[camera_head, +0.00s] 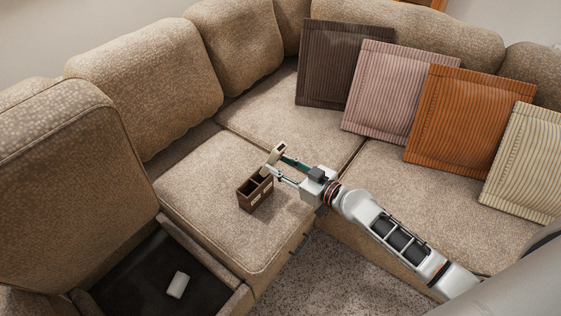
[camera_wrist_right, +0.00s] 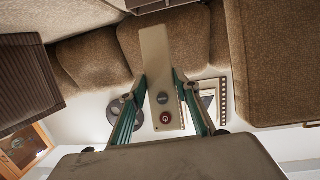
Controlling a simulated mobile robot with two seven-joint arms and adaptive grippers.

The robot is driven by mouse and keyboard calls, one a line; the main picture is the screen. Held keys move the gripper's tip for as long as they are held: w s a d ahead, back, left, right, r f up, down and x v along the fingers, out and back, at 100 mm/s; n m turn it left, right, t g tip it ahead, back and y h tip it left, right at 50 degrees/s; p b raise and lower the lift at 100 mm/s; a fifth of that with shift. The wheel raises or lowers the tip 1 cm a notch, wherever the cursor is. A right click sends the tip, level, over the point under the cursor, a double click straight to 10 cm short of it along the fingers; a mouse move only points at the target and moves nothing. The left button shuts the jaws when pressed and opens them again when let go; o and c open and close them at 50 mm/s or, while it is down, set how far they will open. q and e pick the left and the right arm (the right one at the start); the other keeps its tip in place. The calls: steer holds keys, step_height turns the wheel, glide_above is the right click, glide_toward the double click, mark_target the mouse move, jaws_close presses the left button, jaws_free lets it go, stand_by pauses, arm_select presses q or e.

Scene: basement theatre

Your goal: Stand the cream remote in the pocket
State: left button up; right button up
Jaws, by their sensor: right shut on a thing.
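The cream remote (camera_head: 272,157) is held tilted, close to upright, between the fingertips of my right gripper (camera_head: 277,167). In the right wrist view the remote (camera_wrist_right: 155,55) shows its face with a grey and a red button, a green-sided finger on each side. The pocket, a small dark brown box with compartments (camera_head: 254,195), sits on the sofa seat. The remote's lower end is at the box's far right compartment; I cannot tell whether it is inside or just above the rim. My left gripper is not in view.
The box stands on a beige sofa seat (camera_head: 190,190) with bare room to its left. Brown, pink, orange (camera_head: 468,120) and striped cushions lean along the right backrest.

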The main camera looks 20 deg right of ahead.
arm_select(q)
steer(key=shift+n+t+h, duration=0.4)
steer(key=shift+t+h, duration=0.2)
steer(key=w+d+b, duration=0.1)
steer(key=b, duration=0.1)
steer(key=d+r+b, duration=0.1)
steer(key=b, duration=0.1)
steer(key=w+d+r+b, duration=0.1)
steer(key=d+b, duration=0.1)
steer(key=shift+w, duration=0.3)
arm_select(e)
step_height(320, 180, down, 7)
steer(key=w+a, duration=0.1)
steer(key=w, duration=0.1)
steer(key=shift+w+a+f, duration=0.15)
steer(key=shift+w+a, duration=0.2)
steer(key=o, duration=1.4)
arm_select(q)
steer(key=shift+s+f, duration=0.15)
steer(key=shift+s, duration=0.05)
arm_select(e)
steer(key=shift+o, duration=0.2)
